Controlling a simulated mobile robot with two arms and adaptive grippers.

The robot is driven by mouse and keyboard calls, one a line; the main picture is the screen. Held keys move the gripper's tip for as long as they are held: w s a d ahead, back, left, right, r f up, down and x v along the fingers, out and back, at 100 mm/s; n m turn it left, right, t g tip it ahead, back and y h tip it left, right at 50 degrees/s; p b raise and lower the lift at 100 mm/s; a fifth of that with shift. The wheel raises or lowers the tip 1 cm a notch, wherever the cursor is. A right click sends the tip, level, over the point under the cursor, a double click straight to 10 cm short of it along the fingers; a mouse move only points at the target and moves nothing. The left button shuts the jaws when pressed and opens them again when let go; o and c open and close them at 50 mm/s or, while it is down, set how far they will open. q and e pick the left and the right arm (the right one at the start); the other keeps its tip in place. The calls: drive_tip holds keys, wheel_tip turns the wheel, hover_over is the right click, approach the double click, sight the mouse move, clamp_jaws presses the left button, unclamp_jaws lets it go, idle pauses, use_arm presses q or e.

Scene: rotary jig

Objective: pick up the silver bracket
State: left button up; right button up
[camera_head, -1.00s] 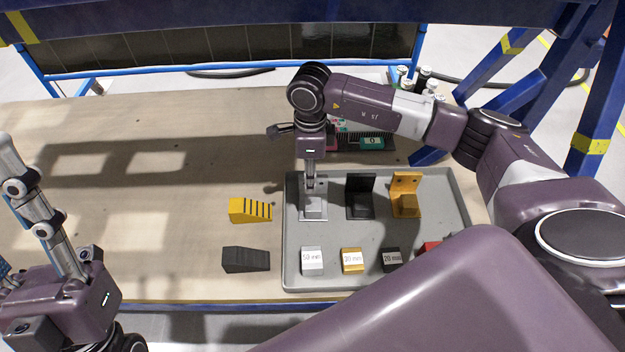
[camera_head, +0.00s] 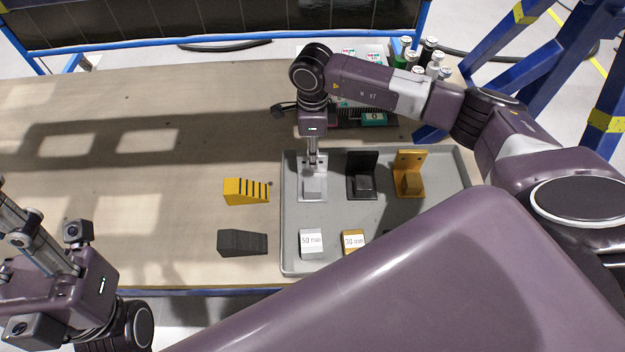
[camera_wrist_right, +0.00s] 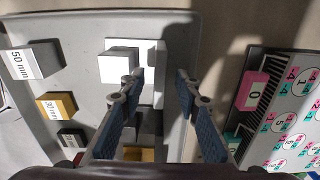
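The silver bracket (camera_head: 313,188) stands in the grey tray at its left side, with a block on its base and an upright plate behind. It also shows pale in the right wrist view (camera_wrist_right: 118,66). My right gripper (camera_head: 312,163) points down at the bracket's upright plate and partly hides it. In the right wrist view the two blue-padded fingers (camera_wrist_right: 160,77) are apart, with the bracket beside and partly behind the left one; contact cannot be told. My left gripper is at the lower left, its fingers (camera_head: 12,205) partly cut off by the frame edge, away from the tray.
The grey tray (camera_head: 288,225) also holds a black bracket (camera_head: 362,185), an orange bracket (camera_head: 409,180) and labelled blocks (camera_head: 312,242). A yellow striped wedge (camera_head: 245,190) and a dark wedge (camera_head: 242,242) lie left of it. Bottles (camera_head: 433,65) stand behind. The table's left is clear.

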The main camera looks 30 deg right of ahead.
drive_tip(key=shift+f, duration=0.95)
drive_tip(key=shift+r, duration=0.1)
clamp_jaws()
